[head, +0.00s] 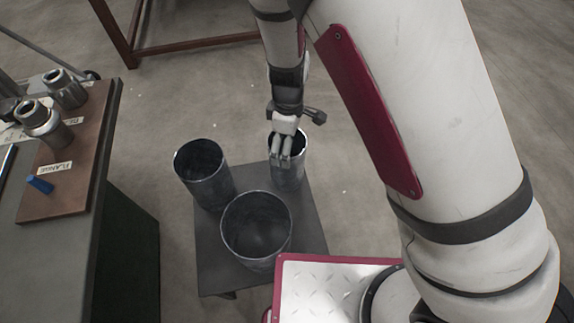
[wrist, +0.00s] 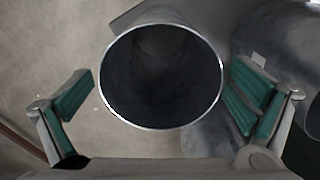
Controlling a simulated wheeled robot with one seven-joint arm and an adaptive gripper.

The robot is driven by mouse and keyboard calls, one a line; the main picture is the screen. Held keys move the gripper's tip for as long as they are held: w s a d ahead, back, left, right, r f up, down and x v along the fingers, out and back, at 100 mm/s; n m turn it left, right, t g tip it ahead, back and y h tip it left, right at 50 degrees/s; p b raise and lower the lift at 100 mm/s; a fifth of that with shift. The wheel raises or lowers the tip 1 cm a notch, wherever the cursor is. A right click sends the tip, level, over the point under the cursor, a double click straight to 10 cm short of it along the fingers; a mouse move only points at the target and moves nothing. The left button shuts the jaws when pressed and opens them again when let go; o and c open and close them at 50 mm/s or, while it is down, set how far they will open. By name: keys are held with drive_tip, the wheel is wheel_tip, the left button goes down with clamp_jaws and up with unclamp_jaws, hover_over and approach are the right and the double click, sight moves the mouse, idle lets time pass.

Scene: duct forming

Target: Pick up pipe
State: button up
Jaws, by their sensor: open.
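Three dark metal pipes stand upright on a small grey stand. The far right pipe (head: 289,174) is under my gripper (head: 286,158), whose fingers are over its open top. In the wrist view this pipe (wrist: 162,75) shows its round rim between the two green-padded fingers of my gripper (wrist: 161,97), with a gap on each side. The fingers are open and hold nothing. The left pipe (head: 204,175) and the larger front pipe (head: 257,229) stand beside it. Part of another pipe (wrist: 285,45) shows at the right of the wrist view, close to the right finger.
The grey stand (head: 305,215) has bare surface at its right edge. A workbench (head: 60,250) on the left carries a brown board (head: 75,190) with metal fittings (head: 45,125) and a blue piece (head: 40,184). A brown metal frame (head: 190,46) stands behind. Floor is clear between.

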drive_tip(key=shift+f, duration=0.75)
drive_tip(key=shift+c, duration=0.6)
drive_tip(key=c, duration=1.7)
